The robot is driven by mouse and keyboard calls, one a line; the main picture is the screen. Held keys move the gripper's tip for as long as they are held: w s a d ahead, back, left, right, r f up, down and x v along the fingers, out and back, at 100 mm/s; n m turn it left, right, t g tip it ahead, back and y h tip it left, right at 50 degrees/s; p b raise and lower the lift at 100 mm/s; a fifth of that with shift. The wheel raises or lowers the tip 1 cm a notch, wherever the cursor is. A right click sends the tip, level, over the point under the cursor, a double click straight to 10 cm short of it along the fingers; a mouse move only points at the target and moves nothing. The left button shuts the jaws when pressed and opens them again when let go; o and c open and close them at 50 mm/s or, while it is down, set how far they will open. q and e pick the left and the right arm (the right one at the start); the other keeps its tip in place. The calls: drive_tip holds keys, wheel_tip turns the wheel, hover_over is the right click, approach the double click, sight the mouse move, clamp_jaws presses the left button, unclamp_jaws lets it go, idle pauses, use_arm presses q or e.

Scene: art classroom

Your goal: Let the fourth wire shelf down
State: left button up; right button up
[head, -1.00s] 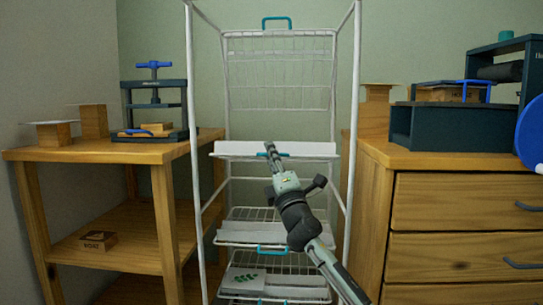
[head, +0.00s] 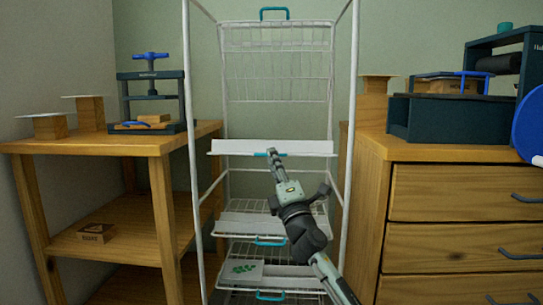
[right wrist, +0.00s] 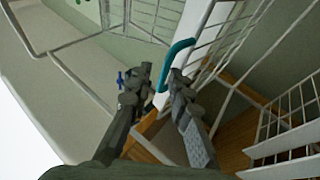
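A white wire rack (head: 187,130) stands between two pieces of wooden furniture. Its upper wire panels (head: 277,75) stand upright at the back, with a teal handle (head: 274,10) at the top. A shelf (head: 230,147) with a pale front shows nearly edge-on at mid height. My right gripper (head: 272,152) is at that shelf's teal handle, partly covering it. In the right wrist view, the teal handle (right wrist: 178,50) runs between the close-set fingertips of my right gripper (right wrist: 160,82), which looks shut on it. My left gripper is not in view.
Lower shelves are down, including one with a teal handle (head: 270,242) and one holding a sheet with a green print (head: 243,269). A wooden table (head: 85,146) with a press (head: 151,100) stands left. A drawer cabinet (head: 455,190) stands close on the right.

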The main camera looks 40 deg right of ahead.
drive_tip(key=shift+s+a+f, duration=0.2)
drive_tip(key=shift+s+f, duration=0.45)
drive_tip(key=shift+f, duration=0.3)
drive_tip(key=shift+s+a+f, duration=0.15)
drive_tip(key=shift+s+f, duration=0.5)
drive_tip(key=shift+f, duration=0.25)
